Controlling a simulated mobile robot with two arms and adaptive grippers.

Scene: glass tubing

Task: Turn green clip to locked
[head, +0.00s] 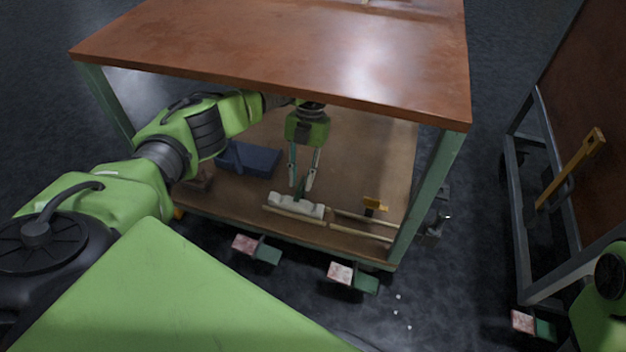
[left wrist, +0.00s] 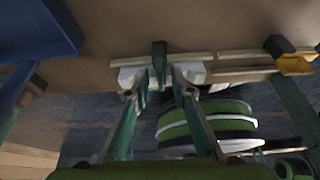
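The green clip (head: 301,190) is a small dark green upright piece on a white block (head: 283,203) on the lower shelf. In the left wrist view the clip (left wrist: 159,62) stands upright in the middle, in front of the pale tubing. My left gripper (head: 300,185) points down over it, under the tabletop. Its fingers are spread, with one fingertip on each side of the clip. In the left wrist view small gaps show beside the clip, but I cannot tell whether either finger touches it. My right gripper is out of view.
A yellow clip (head: 375,204) sits on pale tubing (head: 362,219) to the right on the shelf. A blue bin (head: 250,160) stands behind left. The brown tabletop (head: 290,45) hangs above my left arm, and a green table leg (head: 428,195) stands at right.

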